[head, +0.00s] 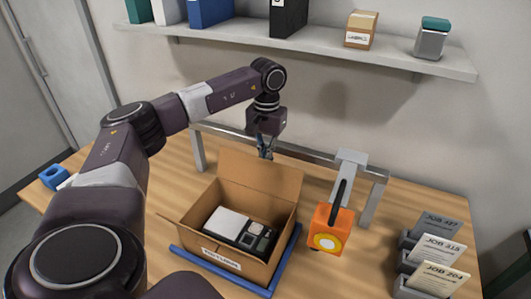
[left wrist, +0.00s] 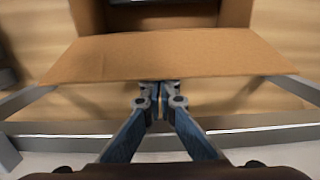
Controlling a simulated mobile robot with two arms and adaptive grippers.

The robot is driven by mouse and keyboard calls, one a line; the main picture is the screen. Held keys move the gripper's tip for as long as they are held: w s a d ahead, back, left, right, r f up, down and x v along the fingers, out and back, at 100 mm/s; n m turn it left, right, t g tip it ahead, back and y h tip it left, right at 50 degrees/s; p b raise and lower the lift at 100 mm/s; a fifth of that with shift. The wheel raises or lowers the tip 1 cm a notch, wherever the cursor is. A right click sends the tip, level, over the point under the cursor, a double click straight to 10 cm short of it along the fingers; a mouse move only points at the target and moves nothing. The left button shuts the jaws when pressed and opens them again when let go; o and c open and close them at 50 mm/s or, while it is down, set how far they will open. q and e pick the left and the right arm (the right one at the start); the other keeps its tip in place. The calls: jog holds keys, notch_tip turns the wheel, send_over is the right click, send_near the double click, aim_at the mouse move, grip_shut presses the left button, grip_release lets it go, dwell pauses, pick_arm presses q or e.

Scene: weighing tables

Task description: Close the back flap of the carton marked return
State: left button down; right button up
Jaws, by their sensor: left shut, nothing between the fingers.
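The open brown carton (head: 268,262) stands on a blue mat or tray (head: 200,265), with a white label (head: 221,259) on its front, its print too small to read surely. In the left wrist view the back flap (left wrist: 165,52) spans the middle. My left gripper (head: 265,153) is at the flap's top edge, on its rear side. In the left wrist view the gripper (left wrist: 160,88) is shut and empty, its tips at the flap's edge; contact is unclear. My right gripper is out of view.
Grey and dark items (head: 227,221) lie in the carton. A metal rail (head: 310,153) runs behind it. An orange device (head: 331,229) stands close on the right, job card holders (head: 436,249) farther right. A blue object (head: 54,176) lies far left. A shelf (head: 330,47) hangs above.

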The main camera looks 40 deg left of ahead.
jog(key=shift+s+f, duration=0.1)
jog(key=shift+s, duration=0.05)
pick_arm(q)
jog(key=shift+f+t+b, duration=0.1)
jog(key=shift+t+b, duration=0.3)
jog(key=shift+s+r+t, duration=0.2)
jog(key=shift+s+t, duration=0.05)
jog(key=shift+t, duration=0.05)
jog(key=shift+y+b, duration=0.3)
jog(key=shift+b, duration=0.05)
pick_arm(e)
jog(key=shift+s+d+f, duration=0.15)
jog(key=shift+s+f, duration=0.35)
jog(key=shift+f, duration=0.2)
pick_arm(q)
jog(key=shift+t, duration=0.4)
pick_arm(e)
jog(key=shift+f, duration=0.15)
